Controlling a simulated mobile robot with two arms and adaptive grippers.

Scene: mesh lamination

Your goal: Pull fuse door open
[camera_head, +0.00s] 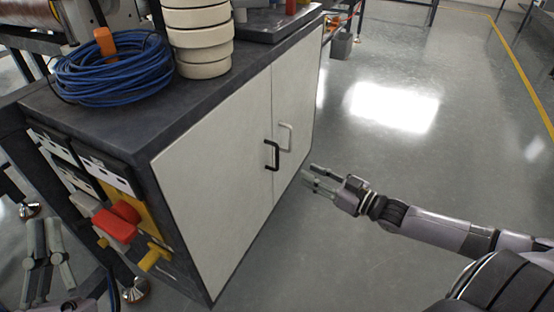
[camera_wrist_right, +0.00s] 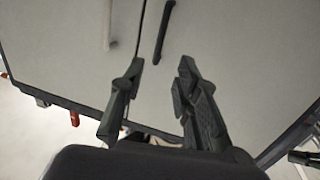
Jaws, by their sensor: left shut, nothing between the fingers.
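The cabinet has two white doors side by side. The near door (camera_head: 215,185) carries a black handle (camera_head: 272,155), and the far door (camera_head: 297,95) carries a pale handle (camera_head: 286,137). Both doors look shut. No label shows which is the fuse door. My right gripper (camera_head: 310,175) is open and empty, in front of the doors to the right of the handles. In the right wrist view, its fingers (camera_wrist_right: 161,78) are apart, with the dark handle (camera_wrist_right: 163,30) beyond them and the pale handle (camera_wrist_right: 110,22) to the left. My left gripper (camera_head: 46,248) is shut and empty at the lower left.
The cabinet's dark top (camera_head: 135,125) bears a coil of blue cable (camera_head: 112,72) and a stack of cream rings (camera_head: 200,38). A red switch handle (camera_head: 114,226) and yellow parts (camera_head: 153,256) stick out from its left side. The floor (camera_head: 400,150) to the right is clear.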

